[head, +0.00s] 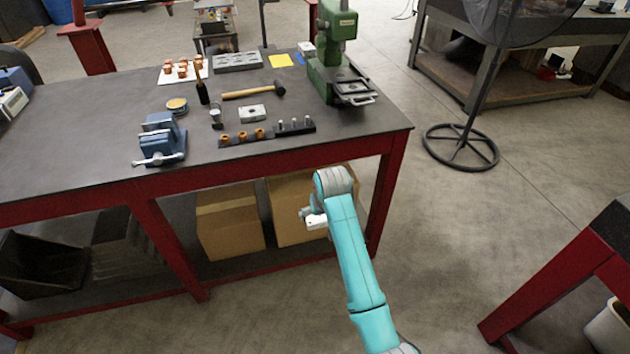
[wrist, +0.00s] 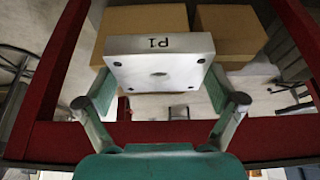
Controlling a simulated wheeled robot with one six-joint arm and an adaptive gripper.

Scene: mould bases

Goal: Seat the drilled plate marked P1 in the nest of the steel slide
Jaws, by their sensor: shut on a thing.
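The pale drilled plate marked P1 (wrist: 158,68) is between the fingers of my gripper (wrist: 160,88) in the wrist view. It has a centre hole and smaller holes near its corners. My gripper is shut on it by its left and right sides. In the head view the plate (head: 317,222) shows small and pale, in front of the table's front edge and below its top. What looks like the steel slide (head: 352,88) is at the foot of the green press (head: 335,45). Its nest is too small to make out.
The dark table (head: 80,125) has a red frame. A second drilled block (head: 252,113), a hammer (head: 255,92), a blue vise (head: 160,138) and racks with small parts (head: 278,130) stand on it. Cardboard boxes (head: 230,222) sit on the shelf below.

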